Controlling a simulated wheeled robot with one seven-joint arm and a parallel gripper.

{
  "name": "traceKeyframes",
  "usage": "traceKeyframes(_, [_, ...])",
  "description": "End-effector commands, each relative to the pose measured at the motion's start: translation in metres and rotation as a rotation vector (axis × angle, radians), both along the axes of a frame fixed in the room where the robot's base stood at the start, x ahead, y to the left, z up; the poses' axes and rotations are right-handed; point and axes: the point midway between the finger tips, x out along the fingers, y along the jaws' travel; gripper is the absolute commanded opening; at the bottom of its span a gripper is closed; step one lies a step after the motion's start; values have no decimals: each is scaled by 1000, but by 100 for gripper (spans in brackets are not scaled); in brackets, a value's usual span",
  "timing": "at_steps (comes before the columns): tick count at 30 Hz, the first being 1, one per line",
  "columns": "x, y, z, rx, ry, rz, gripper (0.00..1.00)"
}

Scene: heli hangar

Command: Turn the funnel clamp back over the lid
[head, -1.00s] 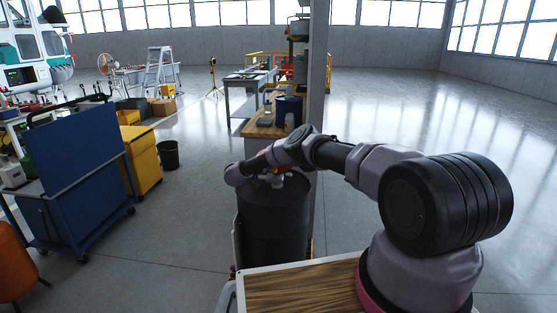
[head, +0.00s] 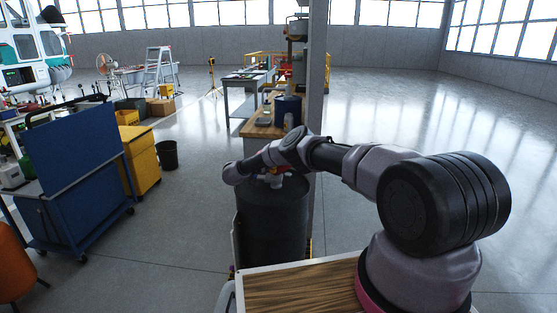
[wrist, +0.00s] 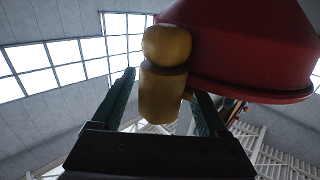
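A wide red funnel (wrist: 250,40) fills the upper right of the wrist view, seen from below. A brass-yellow part, which looks like the funnel clamp (wrist: 160,95), has a rounded end above a short cylinder beside the funnel's rim. My gripper (wrist: 163,84) is open, with one finger on each side of the brass cylinder. A gap shows at the left finger; whether the right finger touches is unclear. In the head view my arm's end is over a black drum (head: 272,225) and hides most of the funnel and clamp. I cannot make out the lid.
A grey post (head: 317,100) stands just behind the drum. A wooden workbench (head: 263,128) is beyond it. A blue cart (head: 75,165), a yellow cabinet (head: 141,158) and a black bin (head: 167,155) are on the left. The floor at right is open.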

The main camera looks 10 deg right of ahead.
Motion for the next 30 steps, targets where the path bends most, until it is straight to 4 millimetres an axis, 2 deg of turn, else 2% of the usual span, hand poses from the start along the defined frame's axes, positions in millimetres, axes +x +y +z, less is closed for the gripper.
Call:
traceKeyframes(5, [-6,14,-1,1,0,4,77])
traceKeyframes(12, [-27,57,0,-1,0,5,77])
traceKeyframes(18, [-41,86,0,-1,0,3,77])
traceKeyframes(24, [-47,97,0,-1,0,0,77])
traceKeyframes(30, [-47,97,0,-1,0,0,77])
